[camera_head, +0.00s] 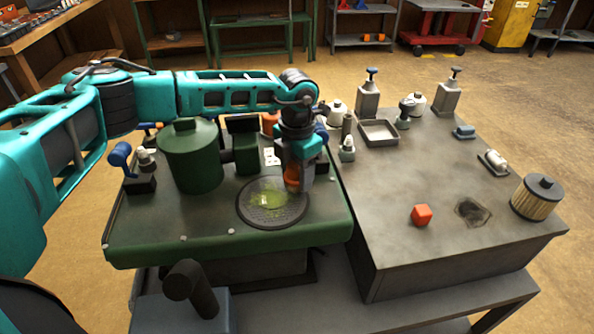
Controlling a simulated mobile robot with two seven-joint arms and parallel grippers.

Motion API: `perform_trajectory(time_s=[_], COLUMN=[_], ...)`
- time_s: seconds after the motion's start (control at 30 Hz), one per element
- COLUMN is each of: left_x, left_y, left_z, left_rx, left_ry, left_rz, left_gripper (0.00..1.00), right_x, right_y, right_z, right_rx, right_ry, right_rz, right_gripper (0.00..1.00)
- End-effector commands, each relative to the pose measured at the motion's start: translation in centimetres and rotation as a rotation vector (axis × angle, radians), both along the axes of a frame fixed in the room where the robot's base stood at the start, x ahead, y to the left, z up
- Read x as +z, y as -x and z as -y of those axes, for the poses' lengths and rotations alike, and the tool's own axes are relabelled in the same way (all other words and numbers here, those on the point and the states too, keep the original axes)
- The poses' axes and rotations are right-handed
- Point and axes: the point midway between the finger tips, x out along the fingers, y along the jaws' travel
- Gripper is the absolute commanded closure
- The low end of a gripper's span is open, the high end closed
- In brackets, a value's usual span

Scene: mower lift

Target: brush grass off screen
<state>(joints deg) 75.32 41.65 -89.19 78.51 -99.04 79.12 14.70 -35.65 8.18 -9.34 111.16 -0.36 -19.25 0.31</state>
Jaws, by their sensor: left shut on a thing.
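The round dark screen (273,213) is set in the green-edged mower deck, near its front right. A patch of yellow-green grass (268,199) lies on it. My left gripper (298,182) points down over the upper right part of the screen. It is shut on an orange-handled thing (291,175), likely the brush; its lower end is small and partly hidden by the gripper. I cannot tell whether it touches the screen.
The grey bench at right holds a metal tray (379,133), bottles, a red-orange cube (421,215) and a ribbed filter (537,197). The bench's front middle is clear.

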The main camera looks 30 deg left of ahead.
Motion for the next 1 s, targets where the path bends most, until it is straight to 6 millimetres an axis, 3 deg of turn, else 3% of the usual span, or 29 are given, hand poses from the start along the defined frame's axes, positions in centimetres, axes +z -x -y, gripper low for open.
perform_trajectory(time_s=[1.0], left_x=[-1.8], left_y=[0.0], left_z=[-0.1], left_rx=[0.000], left_ry=[0.000], left_rz=[0.001], left_gripper=[0.72], right_x=[-1.2], right_y=[0.1], right_z=[0.0], right_rx=[-0.001], right_ry=[0.000], right_rz=[-0.003], right_gripper=[0.36])
